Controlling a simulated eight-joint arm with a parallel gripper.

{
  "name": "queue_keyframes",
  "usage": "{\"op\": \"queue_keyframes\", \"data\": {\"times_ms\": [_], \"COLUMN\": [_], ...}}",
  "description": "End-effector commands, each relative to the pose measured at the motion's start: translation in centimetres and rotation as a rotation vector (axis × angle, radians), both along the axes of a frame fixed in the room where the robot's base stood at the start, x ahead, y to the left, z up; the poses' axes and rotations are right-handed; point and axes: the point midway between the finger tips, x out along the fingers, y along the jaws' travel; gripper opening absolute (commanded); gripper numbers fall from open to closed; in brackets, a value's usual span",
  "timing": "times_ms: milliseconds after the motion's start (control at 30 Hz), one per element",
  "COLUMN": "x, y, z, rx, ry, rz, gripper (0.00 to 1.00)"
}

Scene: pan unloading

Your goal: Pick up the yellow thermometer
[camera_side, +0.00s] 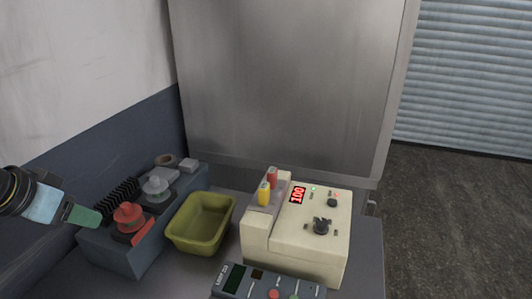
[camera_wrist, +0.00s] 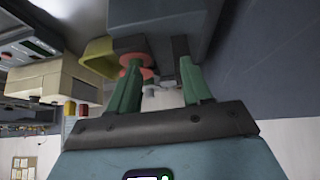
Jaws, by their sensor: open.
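The yellow thermometer (camera_side: 264,194) stands upright in a slot at the left side of the cream machine (camera_side: 300,240), beside a similar red one (camera_side: 272,176). In the wrist view the yellow thermometer (camera_wrist: 70,108) shows small at the left, outside my fingers. My gripper (camera_side: 88,217) is at the far left of the side view, well away from the thermometer, close to the red knob. In the wrist view my gripper (camera_wrist: 160,66) has its two green fingers apart, with nothing held between them.
A grey-blue box (camera_side: 120,250) carries a red knob (camera_side: 128,217), a grey knob (camera_side: 155,188) and a tape roll (camera_side: 165,160). An empty yellow-green bin (camera_side: 200,241) stands between it and the machine. A dark meter (camera_side: 250,283) lies in front of the machine.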

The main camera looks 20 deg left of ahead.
Motion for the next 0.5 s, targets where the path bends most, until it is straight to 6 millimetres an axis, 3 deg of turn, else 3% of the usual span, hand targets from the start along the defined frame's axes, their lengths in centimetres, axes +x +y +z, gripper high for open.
{"op": "queue_keyframes", "data": {"times_ms": [267, 500], "x": [5.5, 10.2], "y": [-5.2, -11.9], "z": [5.6, 9.0], "rx": [-0.024, -0.029], "ry": [0.074, 0.139], "rz": [-0.025, -0.027], "gripper": [0.49, 0.49]}}
